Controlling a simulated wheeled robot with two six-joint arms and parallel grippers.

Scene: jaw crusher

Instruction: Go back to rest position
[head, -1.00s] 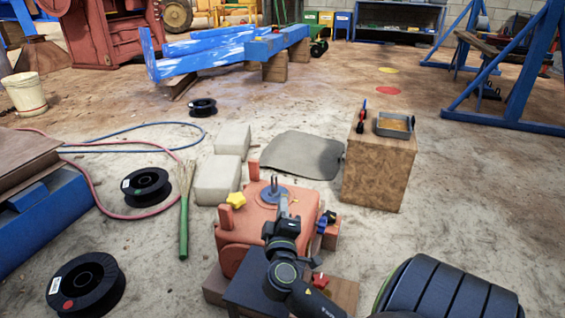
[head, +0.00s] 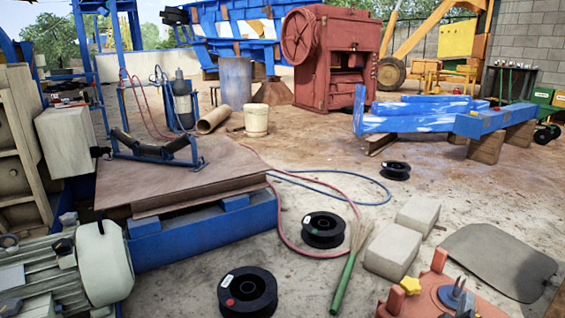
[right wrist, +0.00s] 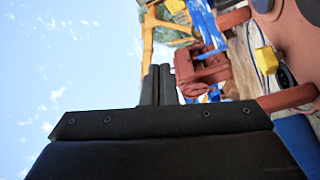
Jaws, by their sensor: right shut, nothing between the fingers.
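My right gripper (right wrist: 158,85) shows in the right wrist view with its two dark fingers side by side, shut and empty. In the head view only its tip (head: 465,301) shows at the bottom edge, over the orange housing (head: 428,297). The housing bears a yellow star knob (head: 410,285) and a blue-grey disc (head: 450,294). In the right wrist view the housing (right wrist: 292,40) and yellow knob (right wrist: 267,60) are at the right, apart from the fingers. My left gripper is not in view.
Pale blocks (head: 392,250), a green-handled brush (head: 346,270) and black spools (head: 323,230) lie on the floor left of the housing. A blue platform (head: 205,238) and a motor (head: 65,270) stand at the left. A grey mat (head: 500,262) lies at the right.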

